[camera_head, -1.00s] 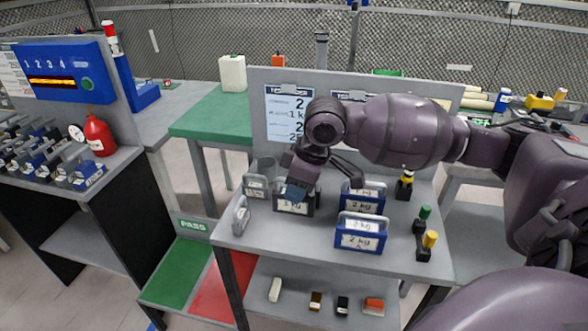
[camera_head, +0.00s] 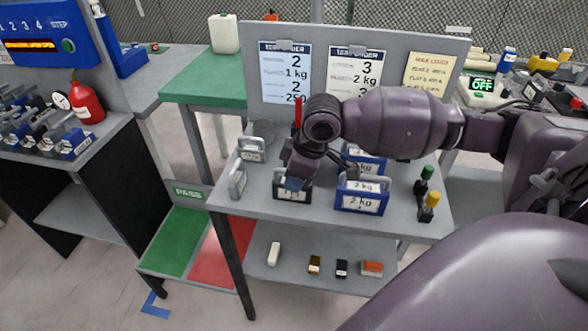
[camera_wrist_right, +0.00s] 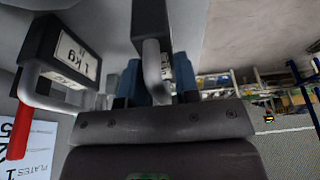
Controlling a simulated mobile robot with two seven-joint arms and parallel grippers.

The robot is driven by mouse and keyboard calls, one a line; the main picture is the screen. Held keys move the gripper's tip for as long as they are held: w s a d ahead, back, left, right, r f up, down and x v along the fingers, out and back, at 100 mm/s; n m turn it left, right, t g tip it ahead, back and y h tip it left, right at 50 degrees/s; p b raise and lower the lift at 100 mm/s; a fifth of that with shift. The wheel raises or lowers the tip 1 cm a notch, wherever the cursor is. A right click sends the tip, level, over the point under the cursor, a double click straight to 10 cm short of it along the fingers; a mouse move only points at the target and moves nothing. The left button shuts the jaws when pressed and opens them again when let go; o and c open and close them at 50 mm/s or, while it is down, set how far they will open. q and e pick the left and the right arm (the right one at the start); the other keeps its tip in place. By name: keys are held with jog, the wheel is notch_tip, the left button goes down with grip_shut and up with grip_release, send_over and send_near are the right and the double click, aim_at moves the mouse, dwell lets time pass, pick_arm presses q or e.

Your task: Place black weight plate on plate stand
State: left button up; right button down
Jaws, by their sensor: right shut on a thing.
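My right gripper (camera_head: 298,178) reaches over the grey table from the right and points down. It is shut on a black weight plate (camera_head: 292,189) with a white label, near the table's front edge. I cannot tell if the plate touches the tabletop. In the right wrist view the held black plate (camera_wrist_right: 150,22) has its grey handle between blue finger pads (camera_wrist_right: 157,82). Another black plate (camera_wrist_right: 68,50), marked 1 kg, stands beside it, apart. I cannot single out the plate stand with certainty. My left gripper is not in view.
Two grey-handled weights (camera_head: 250,149) (camera_head: 237,181) stand left of the gripper. Blue 2 kg weights (camera_head: 361,197) stand close on the right. A red upright (camera_head: 298,113) shows behind my wrist. Small green- and yellow-topped items (camera_head: 428,206) stand at the right edge.

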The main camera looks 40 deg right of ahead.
jog(key=shift+r, duration=0.1)
jog(key=c, duration=0.8)
grip_release()
jog(key=shift+c, duration=0.2)
jog(key=p+v, duration=0.2)
jog(key=v, duration=0.4)
jog(key=shift+s+r, duration=0.1)
jog(key=shift+r, duration=0.25)
jog(key=p+v, duration=0.1)
jog(key=v, duration=0.3)
jog(key=shift+s+d+r, duration=0.1)
jog(key=shift+r, duration=0.2)
jog(key=shift+s+d+r, duration=0.1)
jog(key=shift+r, duration=0.2)
